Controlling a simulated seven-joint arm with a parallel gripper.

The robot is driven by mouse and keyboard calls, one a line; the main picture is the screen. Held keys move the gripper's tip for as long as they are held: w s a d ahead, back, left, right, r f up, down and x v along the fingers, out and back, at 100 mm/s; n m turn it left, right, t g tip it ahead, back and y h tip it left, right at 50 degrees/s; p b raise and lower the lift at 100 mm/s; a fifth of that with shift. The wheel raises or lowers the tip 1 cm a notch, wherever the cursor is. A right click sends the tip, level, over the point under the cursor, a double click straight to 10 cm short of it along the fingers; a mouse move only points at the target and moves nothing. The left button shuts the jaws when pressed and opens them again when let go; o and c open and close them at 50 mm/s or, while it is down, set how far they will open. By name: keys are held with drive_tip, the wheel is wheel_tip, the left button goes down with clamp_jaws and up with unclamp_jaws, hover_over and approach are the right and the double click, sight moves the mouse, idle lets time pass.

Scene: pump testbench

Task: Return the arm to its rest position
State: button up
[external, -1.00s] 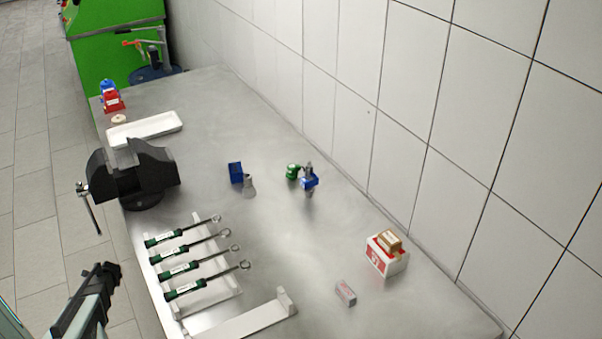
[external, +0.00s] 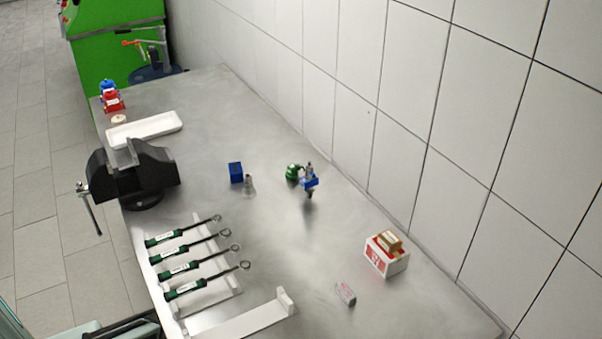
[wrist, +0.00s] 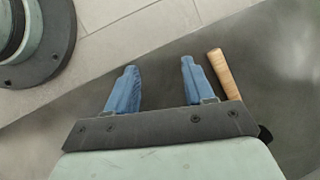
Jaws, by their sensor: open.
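My gripper (wrist: 158,68) shows in the wrist view with its two blue fingers apart and nothing between them. Below it in that view are a pale tiled floor and a dark grey surface. In the external view only a small part of my arm shows at the bottom left corner, low beside the bench's near left edge. The fingertips cannot be made out there. The steel bench (external: 275,225) lies to the right of my arm.
A wooden handle (wrist: 222,72) lies just right of the fingers in the wrist view. A black vise (external: 135,175) and a rack of green-handled wrenches (external: 185,290) stand along the bench's left side. A white-red box (external: 385,260) sits at right.

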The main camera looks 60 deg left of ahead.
drive_tip(key=w+d+f, duration=0.1)
drive_tip(key=w+d, duration=0.1)
drive_tip(key=d, duration=0.8)
drive_tip(key=s+d+r+g+h, duration=0.1)
drive_tip(key=s+d, duration=0.3)
drive_tip(key=d, duration=0.5)
drive_tip(key=s+d+r+n+h, duration=0.1)
drive_tip(key=s+d, duration=0.3)
drive_tip(key=d, duration=0.6)
drive_tip(key=s+d+r+n+g, duration=0.1)
drive_tip(key=s+d+r, duration=0.2)
drive_tip(key=d, duration=0.6)
drive_tip(key=shift+s+d+r+g+h, duration=0.15)
drive_tip(key=shift+s+r+g+h, duration=0.15)
drive_tip(key=shift+s+h, duration=0.1)
